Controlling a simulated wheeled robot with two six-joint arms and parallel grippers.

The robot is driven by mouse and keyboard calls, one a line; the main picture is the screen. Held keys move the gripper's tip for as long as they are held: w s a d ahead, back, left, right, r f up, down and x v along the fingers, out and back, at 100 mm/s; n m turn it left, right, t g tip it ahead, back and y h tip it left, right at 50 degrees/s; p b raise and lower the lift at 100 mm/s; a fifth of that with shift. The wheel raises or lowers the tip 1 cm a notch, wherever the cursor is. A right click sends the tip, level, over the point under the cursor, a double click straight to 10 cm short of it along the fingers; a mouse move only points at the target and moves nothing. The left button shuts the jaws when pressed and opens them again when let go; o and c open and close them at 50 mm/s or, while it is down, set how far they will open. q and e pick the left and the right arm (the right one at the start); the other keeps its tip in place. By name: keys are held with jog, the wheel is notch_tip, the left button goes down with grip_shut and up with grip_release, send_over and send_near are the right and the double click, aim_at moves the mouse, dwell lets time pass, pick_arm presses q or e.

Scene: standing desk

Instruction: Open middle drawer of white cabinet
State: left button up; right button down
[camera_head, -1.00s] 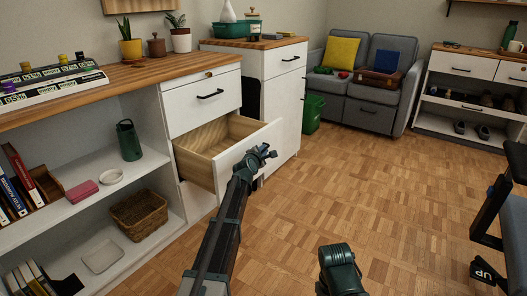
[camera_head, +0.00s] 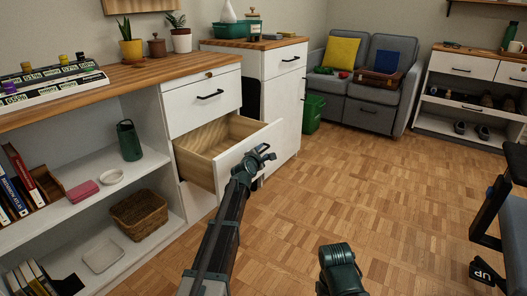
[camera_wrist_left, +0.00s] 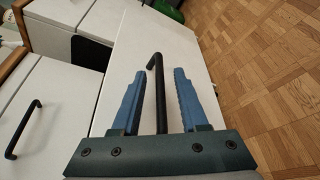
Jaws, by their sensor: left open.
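The white cabinet's middle drawer (camera_head: 240,160) is pulled out, and its wooden inside shows in the head view. The drawer above it (camera_head: 205,97) is shut. My left gripper (camera_head: 259,156) is at the front of the open drawer. In the left wrist view its two blue fingers (camera_wrist_left: 160,74) are open, one on each side of the black bar handle (camera_wrist_left: 159,105), with gaps on both sides. The handle is hidden behind the gripper in the head view. My right gripper is not visible; part of my arm shows at the bottom.
A taller white cabinet (camera_head: 283,108) stands behind the drawer. A dark chair (camera_head: 500,215) is at the right edge.

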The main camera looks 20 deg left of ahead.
pick_arm(q)
jog(key=p+v, duration=0.2)
jog(key=v, duration=1)
jog(key=s+d+f+m+g+h+p, duration=0.15)
jog(key=s+d+m+g+p, duration=0.3)
jog(key=s+d+m, duration=0.45)
jog(key=s+d+f+m+g+h+p, duration=0.15)
jog(key=s+d+m+g+p, duration=0.35)
jog(key=d, duration=0.5)
jog(key=s+d+r+m+g+y+p, duration=0.1)
jog(key=s+r+m+g+y+p, duration=0.2)
jog(key=s+m, duration=0.65)
jog(key=s+r+m+g+y+p, duration=0.15)
jog(key=s+m+g+p, duration=0.35)
jog(key=s, duration=0.9)
notch_tip(320, 180, up, 36)
jog(key=t+p, duration=0.1)
jog(key=p, duration=3.6)
jog(key=shift+w+t, duration=0.35)
jog(key=shift+w, duration=0.1)
